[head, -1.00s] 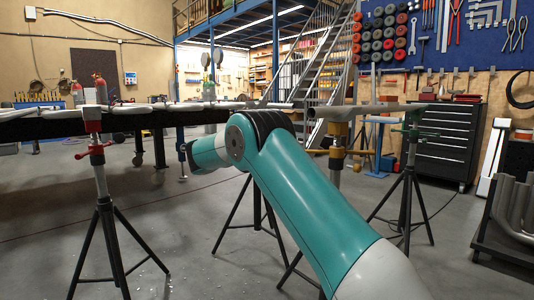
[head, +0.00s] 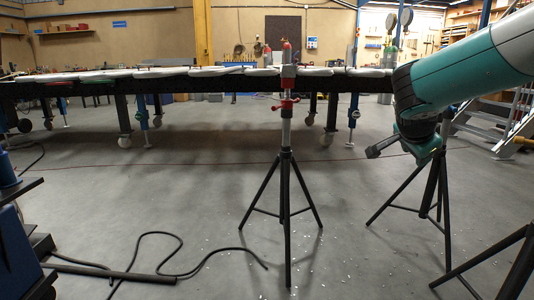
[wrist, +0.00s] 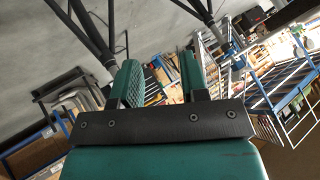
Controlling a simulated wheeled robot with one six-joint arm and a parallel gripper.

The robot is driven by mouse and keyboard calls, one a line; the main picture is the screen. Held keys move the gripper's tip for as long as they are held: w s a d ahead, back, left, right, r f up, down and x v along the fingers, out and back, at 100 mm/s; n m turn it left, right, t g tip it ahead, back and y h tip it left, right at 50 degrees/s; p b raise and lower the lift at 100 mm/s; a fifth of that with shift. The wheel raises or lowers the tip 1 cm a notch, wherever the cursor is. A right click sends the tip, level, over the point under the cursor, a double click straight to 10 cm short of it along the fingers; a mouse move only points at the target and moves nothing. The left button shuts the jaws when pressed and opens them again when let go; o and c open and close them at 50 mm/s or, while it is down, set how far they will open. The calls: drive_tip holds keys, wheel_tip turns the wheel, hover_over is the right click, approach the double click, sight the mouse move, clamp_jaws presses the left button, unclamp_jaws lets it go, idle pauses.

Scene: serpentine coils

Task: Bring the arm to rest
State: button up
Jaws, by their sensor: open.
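My teal arm (head: 465,70) comes in from the upper right of the head view and bends down at a black joint. A small dark part sticks out to the left below that joint; I cannot tell whether it belongs to my gripper. In the wrist view my gripper (wrist: 160,80) shows two teal fingers standing apart beyond a black bolted plate. Nothing is visible between the fingers except distant background. The wrist view is strongly tilted.
A black tripod stand (head: 286,160) with a red clamp stands mid-floor. A long dark bench (head: 180,86) carrying pale coils spans the back. More tripods stand at right below my arm. A black cable (head: 180,262) lies front left. The floor between is mostly clear.

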drive_tip(key=s+a+f+n+g+y, duration=0.25)
drive_tip(key=s+a+n+y, duration=0.45)
drive_tip(key=s+a+n, duration=0.65)
drive_tip(key=s+a+f+n+g+y, duration=0.1)
drive_tip(key=s+a+n+g+y, duration=0.1)
drive_tip(key=s+a+n, duration=0.6)
drive_tip(key=s+a+f+n+g+y, duration=0.2)
drive_tip(key=s+a, duration=0.1)
drive_tip(key=s, duration=0.9)
wheel_tip(320, 180, up, 37)
drive_tip(key=p, duration=3.7)
drive_tip(key=shift+s+a+r, duration=0.15)
drive_tip(key=shift+s+r, duration=0.05)
drive_tip(key=shift+s, duration=0.1)
drive_tip(key=shift+s, duration=0.1)
